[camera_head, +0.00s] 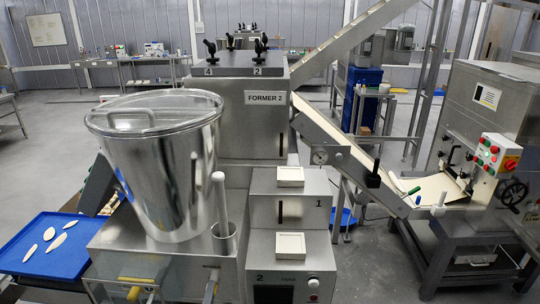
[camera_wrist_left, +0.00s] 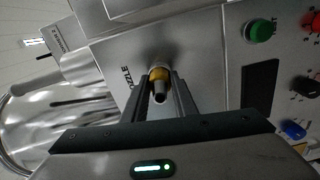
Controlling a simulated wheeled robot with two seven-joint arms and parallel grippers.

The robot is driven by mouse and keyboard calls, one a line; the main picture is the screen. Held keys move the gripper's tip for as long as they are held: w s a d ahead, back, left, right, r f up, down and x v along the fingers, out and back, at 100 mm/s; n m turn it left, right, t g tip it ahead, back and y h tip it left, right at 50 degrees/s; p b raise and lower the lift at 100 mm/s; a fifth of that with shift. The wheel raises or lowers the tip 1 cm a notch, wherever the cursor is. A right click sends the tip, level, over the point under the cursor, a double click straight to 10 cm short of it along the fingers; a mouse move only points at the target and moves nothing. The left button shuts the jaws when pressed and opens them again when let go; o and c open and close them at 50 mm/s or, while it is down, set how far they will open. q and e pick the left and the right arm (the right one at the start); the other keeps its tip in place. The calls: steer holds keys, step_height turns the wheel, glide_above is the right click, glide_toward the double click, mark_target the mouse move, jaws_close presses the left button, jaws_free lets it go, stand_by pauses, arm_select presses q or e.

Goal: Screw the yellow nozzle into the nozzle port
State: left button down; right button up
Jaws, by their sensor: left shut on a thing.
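The nozzle (camera_wrist_left: 160,76) has a yellow collar and a metal tip. It is between the two dark fingers of my left gripper (camera_wrist_left: 161,88), which is shut on it, in the middle of the left wrist view. The nozzle points out from the steel panel, over the port's place beside the partly covered NOZZLE label (camera_wrist_left: 127,72). The port is hidden behind the collar, and I cannot tell how deep the nozzle sits. In the head view, yellow parts (camera_head: 134,293) show low at the front left of the machine. My right gripper is not in view.
A green START button (camera_wrist_left: 257,31), a blue knob (camera_wrist_left: 293,130) and red buttons are on the panel at right. A lidded steel hopper (camera_head: 160,170) stands on the machine. A blue tray (camera_head: 70,262) with several pale pieces lies at left. A conveyor is at right.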

arm_select(q)
steer(key=shift+m, duration=1.4)
steer(key=c, duration=1.1)
jaws_free()
steer(key=shift+s, duration=0.15)
steer(key=s, duration=0.6)
steer(key=shift+s, duration=0.4)
steer(key=shift+s+a, duration=0.1)
steer(key=s+b, duration=0.4)
steer(key=s, duration=1.3)
steer(key=shift+a, duration=0.3)
